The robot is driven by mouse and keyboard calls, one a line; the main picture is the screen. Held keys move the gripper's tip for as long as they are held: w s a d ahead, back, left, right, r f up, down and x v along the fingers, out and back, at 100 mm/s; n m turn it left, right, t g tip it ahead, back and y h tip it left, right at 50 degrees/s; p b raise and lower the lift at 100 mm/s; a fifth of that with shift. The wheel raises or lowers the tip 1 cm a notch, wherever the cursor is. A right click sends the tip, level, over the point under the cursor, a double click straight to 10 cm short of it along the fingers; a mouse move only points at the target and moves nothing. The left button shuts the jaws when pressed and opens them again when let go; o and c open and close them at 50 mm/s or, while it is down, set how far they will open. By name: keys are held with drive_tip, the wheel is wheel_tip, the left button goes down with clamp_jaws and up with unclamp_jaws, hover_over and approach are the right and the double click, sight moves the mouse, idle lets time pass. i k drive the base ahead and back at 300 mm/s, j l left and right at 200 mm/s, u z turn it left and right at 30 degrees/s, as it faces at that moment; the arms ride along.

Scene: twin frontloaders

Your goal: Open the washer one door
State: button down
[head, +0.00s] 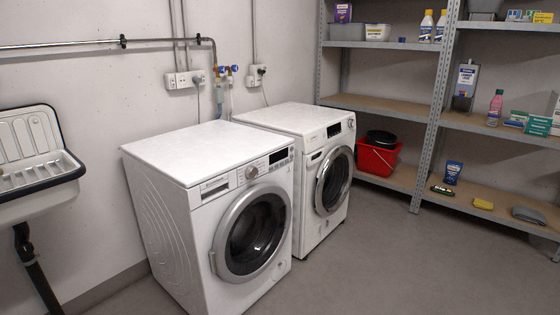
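Two white front-loading machines stand side by side against the wall in the head view. The nearer washer (165,205) has a large round door (254,234) with a silver ring and dark glass, and it looks shut. The farther machine (300,122) stands behind and to the right, with a similar round door (334,181) that also looks shut. I cannot tell from the picture which of them is washer one. My gripper is not in view.
A white sink (33,152) hangs on the wall at the left. Metal shelving (432,130) with bottles and boxes stands along the right, with a red bucket (377,157) on its low shelf. The grey floor (390,265) in front of the machines is clear.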

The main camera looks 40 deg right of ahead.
sight(250, 236)
drive_tip(key=i+l+z, duration=0.1)
drive_tip(key=i+l, duration=0.2)
drive_tip(key=l, duration=0.25)
drive_tip(key=i+l, duration=0.35)
drive_tip(key=l, duration=0.15)
drive_tip(key=i+l+z, duration=0.15)
drive_tip(key=i+l, duration=0.2)
drive_tip(key=l, duration=0.2)
drive_tip(key=i+l, duration=0.35)
drive_tip(key=l+z, duration=0.05)
drive_tip(key=l, duration=0.1)
